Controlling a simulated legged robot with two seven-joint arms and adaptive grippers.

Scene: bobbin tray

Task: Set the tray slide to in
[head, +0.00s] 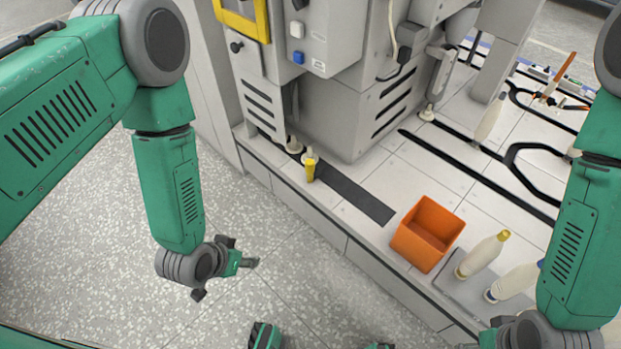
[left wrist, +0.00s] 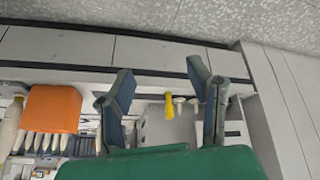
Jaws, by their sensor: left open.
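A grey tray (head: 462,296) lies on the white platform at the lower right of the head view, with two pale bobbins (head: 482,255) (head: 515,283) lying on it. I cannot tell for sure which part is the tray slide. My left gripper (head: 240,262) hangs open and empty over the speckled floor, well left of the platform and tray. In the left wrist view its two fingers (left wrist: 162,76) are spread. A yellow piece (head: 310,168) shows between them in that view (left wrist: 169,106), farther off and untouched. My right gripper is not clearly visible; its arm comes down at the right.
An orange bin (head: 428,234) stands beside the tray. A grey machine (head: 345,85) rises at the back. A dark strip (head: 350,190) runs along the platform near its edge. Black rails (head: 480,170) and more pale bobbins lie farther right. The floor (head: 290,280) before the platform is clear.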

